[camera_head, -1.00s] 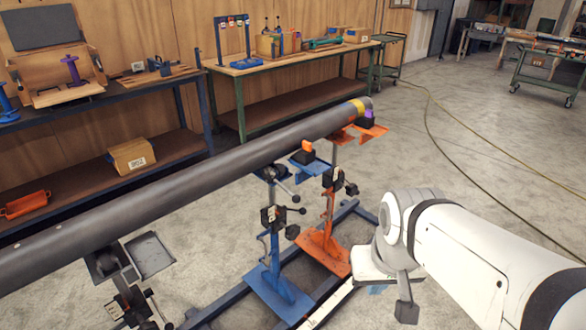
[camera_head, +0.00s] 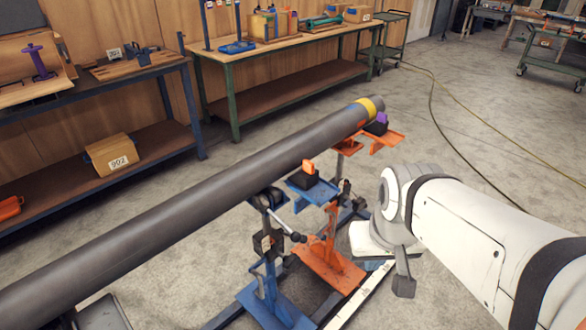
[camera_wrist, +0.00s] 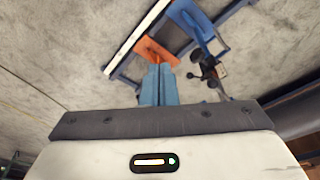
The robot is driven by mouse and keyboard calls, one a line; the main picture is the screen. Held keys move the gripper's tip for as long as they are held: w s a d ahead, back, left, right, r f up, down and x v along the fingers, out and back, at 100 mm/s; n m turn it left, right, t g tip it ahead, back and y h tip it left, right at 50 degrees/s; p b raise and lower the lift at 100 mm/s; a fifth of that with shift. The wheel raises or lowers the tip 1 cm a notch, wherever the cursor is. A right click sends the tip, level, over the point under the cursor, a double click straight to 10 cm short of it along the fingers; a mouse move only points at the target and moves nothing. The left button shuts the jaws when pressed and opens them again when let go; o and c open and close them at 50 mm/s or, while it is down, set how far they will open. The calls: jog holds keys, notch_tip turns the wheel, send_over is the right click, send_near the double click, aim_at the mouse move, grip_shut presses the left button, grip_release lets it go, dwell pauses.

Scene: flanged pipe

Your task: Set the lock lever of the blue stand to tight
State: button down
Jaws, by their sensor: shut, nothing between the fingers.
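The blue stand (camera_head: 268,278) stands under the long grey pipe (camera_head: 180,185), with its base plate on a floor frame. Its lock lever (camera_head: 285,227) is a thin rod sloping down to the right to a dark knob, near a dark clamp block with a label. I cannot tell from its slope whether it is tight. My gripper (camera_head: 376,264) is right of the blue and orange stands, apart from the lever and mostly hidden by my wrist. In the wrist view its pale blue fingers (camera_wrist: 160,84) are together and empty. The blue base plate (camera_wrist: 190,18) shows beyond them.
The orange stand (camera_head: 328,260) is close behind and right of the blue one. An orange-tabbed black block (camera_head: 305,175) sits on a blue tray. Workbenches (camera_head: 285,62) line the wall. Open floor lies to the right, with a hose (camera_head: 435,120) across it.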

jog(key=shift+w+d, duration=0.1)
jog(key=shift+d, duration=0.05)
jog(key=shift+r, duration=0.1)
jog(key=w+d+f+n+t+b, duration=0.1)
jog(key=w+f+t, duration=0.15)
jog(key=w, duration=0.45)
jog(key=w+d+f+n+t+h, duration=0.1)
jog(key=w+d+f+n, duration=0.15)
jog(key=w, duration=0.55)
jog(key=w+f+n+t+b, duration=0.1)
jog(key=w+f+t, duration=0.15)
jog(key=w, duration=0.45)
jog(key=w+a+f+n+y, duration=0.2)
jog(key=a+f+n+y, duration=0.1)
jog(key=f, duration=0.4)
jog(key=w+a+f+n+g+y, duration=0.1)
jog(key=w+a+f+n+y, duration=0.2)
jog(key=a+f+y, duration=0.3)
jog(key=shift+w+a+f+b, duration=0.35)
jog(key=shift+a+f, duration=0.55)
jog(key=shift+a, duration=0.3)
